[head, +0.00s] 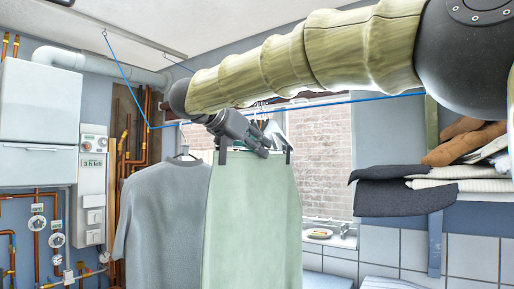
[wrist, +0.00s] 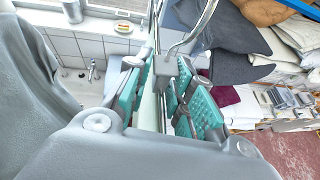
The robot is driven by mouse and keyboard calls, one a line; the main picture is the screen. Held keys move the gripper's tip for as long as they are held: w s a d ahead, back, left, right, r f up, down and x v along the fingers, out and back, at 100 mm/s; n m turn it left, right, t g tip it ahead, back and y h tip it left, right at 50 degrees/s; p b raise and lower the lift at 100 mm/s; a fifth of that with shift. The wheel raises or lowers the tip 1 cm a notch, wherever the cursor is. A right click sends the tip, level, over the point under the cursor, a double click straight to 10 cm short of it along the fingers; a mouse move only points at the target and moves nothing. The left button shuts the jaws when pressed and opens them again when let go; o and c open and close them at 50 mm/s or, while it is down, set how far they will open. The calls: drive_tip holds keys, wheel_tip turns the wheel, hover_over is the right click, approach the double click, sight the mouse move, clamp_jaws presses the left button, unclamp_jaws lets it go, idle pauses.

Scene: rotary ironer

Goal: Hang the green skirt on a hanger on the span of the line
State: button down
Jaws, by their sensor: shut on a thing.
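The green skirt (head: 250,220) hangs upright by dark clips from its hanger (head: 283,130), below my arm in the head view. My gripper (head: 262,146) is at the skirt's top edge, shut on the hanger. In the wrist view the gripper's teal pads (wrist: 165,100) close around the hanger, whose metal hook (wrist: 200,28) rises above them. The skirt shows there edge-on as a thin pale strip (wrist: 148,108). The blue line (head: 375,98) runs behind my arm, which hides part of it. I cannot tell whether the hook touches the line.
A grey shirt (head: 165,220) hangs just left of the skirt, close beside it. Folded dark and light cloths (head: 405,190) lie on a shelf at the right. A white boiler (head: 40,110) and copper pipes are at the left. A window (head: 325,150) is behind the skirt.

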drive_tip(key=shift+f, duration=0.1)
drive_tip(key=c, duration=1.2)
unclamp_jaws()
drive_tip(key=shift+o, duration=0.2)
drive_tip(key=v, duration=1.2)
drive_tip(key=shift+a, duration=0.1)
